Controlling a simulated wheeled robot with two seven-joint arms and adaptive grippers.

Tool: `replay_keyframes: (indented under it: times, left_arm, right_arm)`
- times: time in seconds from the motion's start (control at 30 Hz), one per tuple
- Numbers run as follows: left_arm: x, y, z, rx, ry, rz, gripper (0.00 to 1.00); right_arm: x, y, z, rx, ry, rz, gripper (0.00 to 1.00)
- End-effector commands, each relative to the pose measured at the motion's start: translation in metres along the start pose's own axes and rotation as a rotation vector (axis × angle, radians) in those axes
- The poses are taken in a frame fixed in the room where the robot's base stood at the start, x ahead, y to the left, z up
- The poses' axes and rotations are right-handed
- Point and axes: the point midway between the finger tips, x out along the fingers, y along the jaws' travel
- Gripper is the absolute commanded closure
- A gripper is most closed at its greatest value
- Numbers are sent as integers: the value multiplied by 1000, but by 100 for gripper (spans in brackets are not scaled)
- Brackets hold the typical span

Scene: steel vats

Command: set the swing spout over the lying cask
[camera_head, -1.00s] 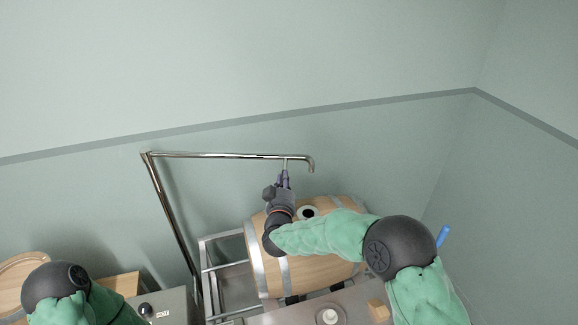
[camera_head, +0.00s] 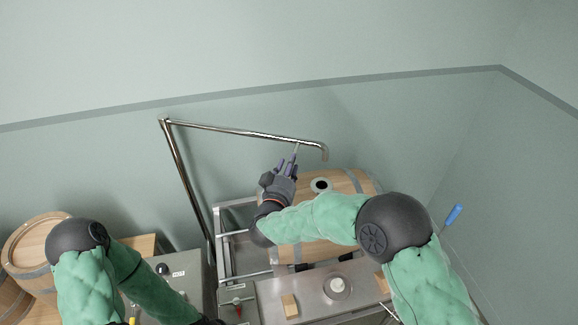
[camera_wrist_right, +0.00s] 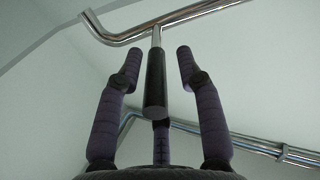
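The swing spout (camera_head: 250,134) is a shiny steel pipe on an upright post, with a downturned tip at its right end. My right gripper (camera_head: 291,161) is under the pipe. In the right wrist view, its fingers (camera_wrist_right: 157,62) are spread around the dark hanging handle (camera_wrist_right: 155,85), with gaps at the sides. My left gripper is out of view.
A steel frame (camera_head: 224,238) stands around the cask's left side. A steel bench (camera_head: 310,290) with a round fitting (camera_head: 337,287) and small wooden blocks is in front. A grey control box (camera_head: 186,275) and another cask (camera_head: 30,240) are at the left.

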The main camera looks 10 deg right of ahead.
Motion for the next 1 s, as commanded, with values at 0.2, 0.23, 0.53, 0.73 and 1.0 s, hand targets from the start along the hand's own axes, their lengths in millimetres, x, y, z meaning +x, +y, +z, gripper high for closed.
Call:
replay_keyframes:
  times: [0.2,0.23,0.53,0.73,1.0]
  left_arm:
    - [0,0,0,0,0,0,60]
    - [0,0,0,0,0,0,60]
    - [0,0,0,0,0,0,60]
    - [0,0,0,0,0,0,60]
    - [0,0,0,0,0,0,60]
  right_arm:
    - [-2,0,1,-1,-3,0,63]
    - [-4,0,1,-1,-3,0,63]
    - [-50,-2,1,-1,-2,-4,63]
    - [-89,-2,0,-1,0,-4,63]
    - [-117,-1,0,0,0,-2,63]
